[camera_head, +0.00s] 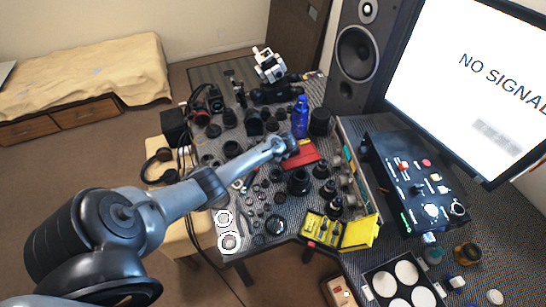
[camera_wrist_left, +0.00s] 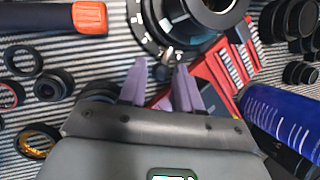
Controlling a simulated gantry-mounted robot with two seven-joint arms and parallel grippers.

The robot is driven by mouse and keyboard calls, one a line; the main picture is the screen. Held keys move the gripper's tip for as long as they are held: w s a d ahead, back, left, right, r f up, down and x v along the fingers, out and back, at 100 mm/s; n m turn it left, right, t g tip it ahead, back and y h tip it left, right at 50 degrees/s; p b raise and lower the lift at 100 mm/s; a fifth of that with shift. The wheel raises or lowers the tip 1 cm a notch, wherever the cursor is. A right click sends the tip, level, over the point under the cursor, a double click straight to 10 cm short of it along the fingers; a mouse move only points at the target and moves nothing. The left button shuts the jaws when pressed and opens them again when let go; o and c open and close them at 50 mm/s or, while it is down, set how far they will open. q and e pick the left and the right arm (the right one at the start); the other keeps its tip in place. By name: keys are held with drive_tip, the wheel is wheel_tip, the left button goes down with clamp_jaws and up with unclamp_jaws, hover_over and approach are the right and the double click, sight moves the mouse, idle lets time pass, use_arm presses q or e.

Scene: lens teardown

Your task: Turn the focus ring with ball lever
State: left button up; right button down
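A dark round lens (camera_wrist_left: 208,14) with a ring of white marks (camera_wrist_left: 146,28) shows at the top of the left wrist view. A small knob that looks like the ball lever (camera_wrist_left: 168,57) sits at the ring's near edge. My left gripper (camera_wrist_left: 160,70) has its two purple fingers apart, with their tips just below and to either side of this knob. I cannot tell whether either finger touches it. In the head view my left gripper (camera_head: 286,145) is over the middle of the table, and its fingers are too small to make out. My right gripper is not in view.
A red tool case (camera_head: 302,157) lies beside the gripper, and a blue bottle (camera_head: 299,118) stands close behind. Many lens parts crowd the patterned table (camera_head: 262,256). A yellow case (camera_head: 358,232) lies at the front. A black control panel (camera_head: 402,170) and a monitor are at the right.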

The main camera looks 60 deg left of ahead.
use_arm(q)
drive_tip(key=shift+d+r, duration=0.15)
drive_tip(key=shift+r, duration=0.3)
drive_tip(key=p+v, duration=0.3)
drive_tip(key=v, duration=0.7)
